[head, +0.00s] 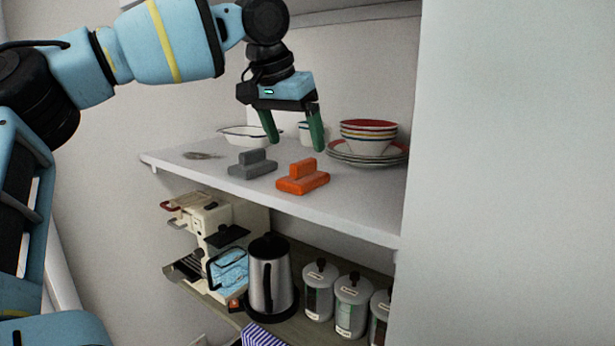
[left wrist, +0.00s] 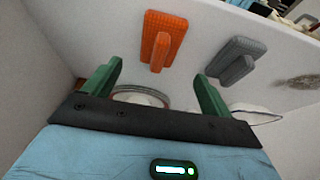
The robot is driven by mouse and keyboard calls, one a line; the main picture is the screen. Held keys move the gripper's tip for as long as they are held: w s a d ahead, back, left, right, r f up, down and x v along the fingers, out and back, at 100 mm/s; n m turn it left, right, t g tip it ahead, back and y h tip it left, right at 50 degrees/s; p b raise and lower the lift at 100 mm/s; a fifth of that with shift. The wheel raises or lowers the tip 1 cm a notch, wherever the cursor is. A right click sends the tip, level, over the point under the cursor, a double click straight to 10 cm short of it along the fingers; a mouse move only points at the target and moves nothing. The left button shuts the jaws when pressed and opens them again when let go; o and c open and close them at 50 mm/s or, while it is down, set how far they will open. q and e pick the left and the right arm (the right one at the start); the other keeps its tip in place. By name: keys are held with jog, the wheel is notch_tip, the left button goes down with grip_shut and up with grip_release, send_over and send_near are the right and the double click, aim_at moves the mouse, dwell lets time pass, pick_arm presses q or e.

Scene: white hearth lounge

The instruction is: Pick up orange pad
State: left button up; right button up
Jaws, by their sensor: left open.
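The orange pad (head: 303,177), a flat block with a raised grip on top, lies on the upper white shelf (head: 350,205) near its front edge. A grey pad (head: 253,165) of the same shape lies to its left, a small gap away. My left gripper (head: 294,143) is open and empty, fingers pointing down, above and behind the two pads. In the left wrist view, the orange pad (left wrist: 161,42) is up and left of centre beyond the open fingers, and the grey pad (left wrist: 235,60) is to its right. Neither finger touches a pad. My right gripper is not in view.
Stacked bowls (head: 367,139) on plates (head: 352,157) stand on the shelf's right. A white dish (head: 243,134) sits behind the gripper. Below are a coffee machine (head: 206,222), a kettle (head: 270,277) and jars (head: 352,303).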

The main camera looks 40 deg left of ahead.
aim_at(299, 162)
pick_arm(q)
jog(key=shift+x, duration=1.05)
jog(key=shift+w+a+f, duration=0.1)
jog(key=shift+f, duration=0.35)
jog(key=x, duration=0.4)
jog(key=shift+f+p, duration=0.35)
jog(key=shift+f, duration=0.15)
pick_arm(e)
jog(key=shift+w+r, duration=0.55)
pick_arm(q)
jog(key=shift+c, duration=0.3)
jog(key=c, duration=1)
jog(key=shift+r, duration=0.15)
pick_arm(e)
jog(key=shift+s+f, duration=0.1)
